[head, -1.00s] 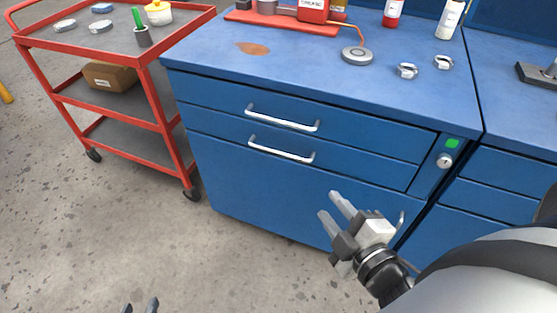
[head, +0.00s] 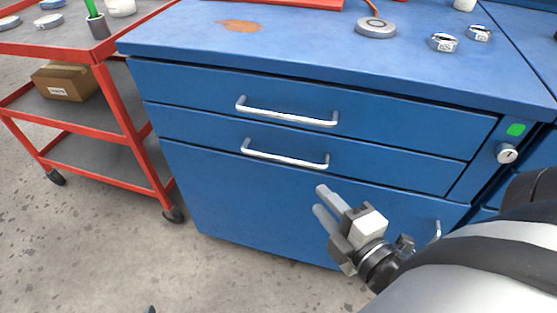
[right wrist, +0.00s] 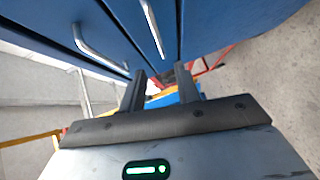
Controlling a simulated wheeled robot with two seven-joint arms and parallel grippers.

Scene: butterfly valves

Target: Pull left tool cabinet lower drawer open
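The blue tool cabinet (head: 235,205) stands in front of me. Its lower drawer (head: 390,170) has a silver bar handle (head: 285,157) and looks shut, flush with the front. The upper drawer (head: 400,125) above it, with its own bar handle (head: 287,119), is shut too. My right gripper (head: 321,200) is open and empty, below and right of the lower handle, apart from it. In the right wrist view its fingers (right wrist: 160,85) are spread, with two bar handles beyond them. Only a dark tip of my left gripper (head: 150,309) shows at the bottom edge.
A red cart (head: 130,125) with a cardboard box (head: 65,82) stands left of the cabinet. A door handle (head: 437,231) sits near my right arm. A lock (head: 507,153) and green light (head: 516,130) are at the right. The floor in front is clear.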

